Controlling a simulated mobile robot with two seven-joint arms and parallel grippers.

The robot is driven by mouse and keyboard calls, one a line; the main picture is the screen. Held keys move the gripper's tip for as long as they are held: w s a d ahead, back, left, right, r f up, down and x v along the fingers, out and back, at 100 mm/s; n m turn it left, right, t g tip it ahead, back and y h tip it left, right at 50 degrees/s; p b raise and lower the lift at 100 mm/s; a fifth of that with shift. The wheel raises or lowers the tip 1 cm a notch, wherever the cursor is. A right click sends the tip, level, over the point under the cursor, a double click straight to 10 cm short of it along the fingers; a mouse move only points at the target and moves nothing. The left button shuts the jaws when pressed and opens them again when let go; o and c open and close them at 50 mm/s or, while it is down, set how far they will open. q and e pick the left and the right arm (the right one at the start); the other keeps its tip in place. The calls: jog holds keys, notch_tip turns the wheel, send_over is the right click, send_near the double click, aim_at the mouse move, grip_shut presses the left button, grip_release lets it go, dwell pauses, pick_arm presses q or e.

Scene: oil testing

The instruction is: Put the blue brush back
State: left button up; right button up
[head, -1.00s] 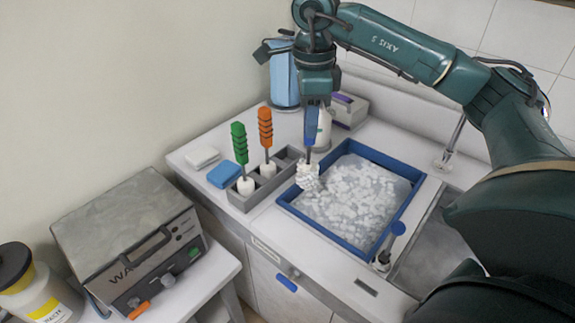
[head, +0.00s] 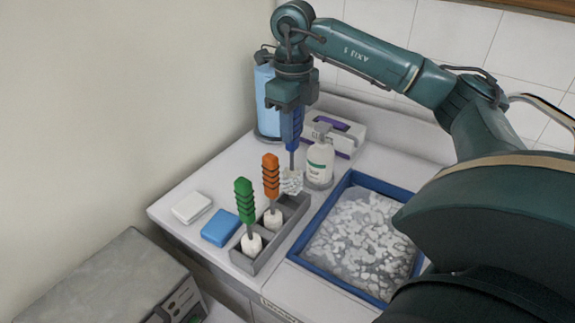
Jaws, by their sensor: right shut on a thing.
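The blue brush (head: 291,138) hangs upright, handle up, in my right gripper (head: 290,108), which is shut on its blue handle. Its white bristle head (head: 291,182) is over or at the far end of the grey brush holder (head: 264,256); I cannot tell whether it is inside the compartment. The green brush (head: 245,205) and the orange brush (head: 271,180) stand upright in the holder's near and middle compartments. My left gripper is not in view.
A blue-rimmed basin of foamy water (head: 300,258) lies right of the holder. A soap bottle (head: 320,158), a box (head: 348,134) and a blue roll (head: 266,100) stand behind. A blue sponge (head: 221,228) and a white sponge (head: 192,207) lie left.

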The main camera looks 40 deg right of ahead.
aim_at(293, 153)
notch_tip(293, 153, down, 7)
jog(key=shift+r, duration=0.15)
dwell(0.4)
jog(key=shift+f, duration=0.25)
jog(key=o, duration=0.9)
jog(key=shift+r, duration=0.1)
notch_tip(293, 153, up, 12)
jog(key=shift+r, duration=0.2)
